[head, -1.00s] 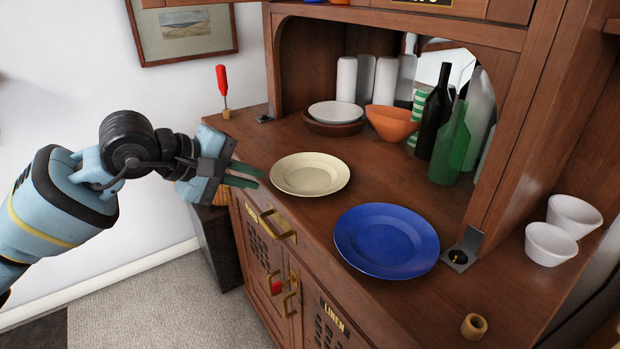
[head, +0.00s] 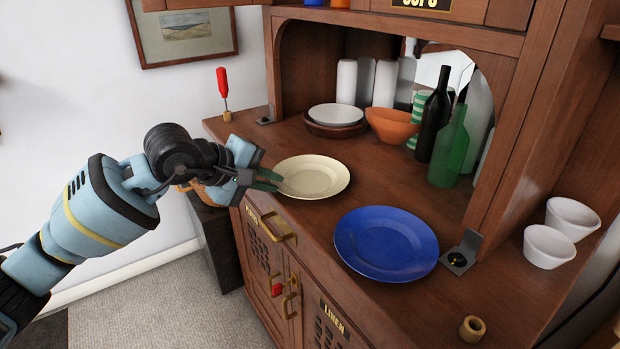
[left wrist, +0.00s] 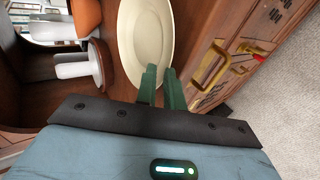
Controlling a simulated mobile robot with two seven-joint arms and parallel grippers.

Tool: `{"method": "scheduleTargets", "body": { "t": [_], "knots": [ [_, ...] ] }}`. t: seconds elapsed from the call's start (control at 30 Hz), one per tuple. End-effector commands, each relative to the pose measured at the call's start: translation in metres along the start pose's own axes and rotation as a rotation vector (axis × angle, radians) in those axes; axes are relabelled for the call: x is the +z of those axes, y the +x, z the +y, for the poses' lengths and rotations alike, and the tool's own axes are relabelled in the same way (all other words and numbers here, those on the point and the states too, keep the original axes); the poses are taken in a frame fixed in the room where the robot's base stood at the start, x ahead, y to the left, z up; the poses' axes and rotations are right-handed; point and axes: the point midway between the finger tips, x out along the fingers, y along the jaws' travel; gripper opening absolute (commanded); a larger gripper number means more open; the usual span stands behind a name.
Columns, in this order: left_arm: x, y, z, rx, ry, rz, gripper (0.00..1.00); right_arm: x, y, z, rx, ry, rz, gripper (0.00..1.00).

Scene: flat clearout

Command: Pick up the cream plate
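The cream plate (head: 313,177) lies flat on the wooden sideboard top near its left front edge. It also shows in the left wrist view (left wrist: 146,40), with its near rim at the fingers. My left gripper (head: 278,182) is at the plate's left rim, its two green fingers apart with a narrow gap. In the left wrist view the fingertips (left wrist: 161,72) overlap the rim; I cannot tell whether they touch it. The plate still rests on the wood. My right gripper is not in view.
A blue plate (head: 386,243) lies to the right of the cream plate. Behind are an orange bowl (head: 392,124), a white plate on a brown dish (head: 335,127) and a green bottle (head: 449,150). A red-handled tool (head: 223,88) stands at the back left corner.

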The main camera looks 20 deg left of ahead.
Motion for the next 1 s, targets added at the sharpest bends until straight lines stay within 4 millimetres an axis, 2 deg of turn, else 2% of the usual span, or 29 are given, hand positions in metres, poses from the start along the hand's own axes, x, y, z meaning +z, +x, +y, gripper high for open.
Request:
{"method": "scheduleTargets", "body": {
  "t": [0.1,0.2,0.4,0.5,1.0],
  "knots": [
    [0.0002,0.0124,-0.0002,-0.001,-0.001,0.000,0.10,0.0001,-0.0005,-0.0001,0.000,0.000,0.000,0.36],
    [-0.0001,0.0159,-0.0003,-0.001,0.001,0.001,0.10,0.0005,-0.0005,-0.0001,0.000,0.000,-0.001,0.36],
    [-0.0001,0.0161,-0.0004,0.000,0.001,0.001,0.10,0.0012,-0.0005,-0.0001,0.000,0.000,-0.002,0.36],
    [-0.0001,0.0160,-0.0004,-0.001,0.001,0.001,0.00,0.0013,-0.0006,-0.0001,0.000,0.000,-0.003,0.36],
    [-0.0004,0.0135,0.0031,0.003,0.001,0.001,0.00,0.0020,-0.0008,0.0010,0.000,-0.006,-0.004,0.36]
  ]
}}
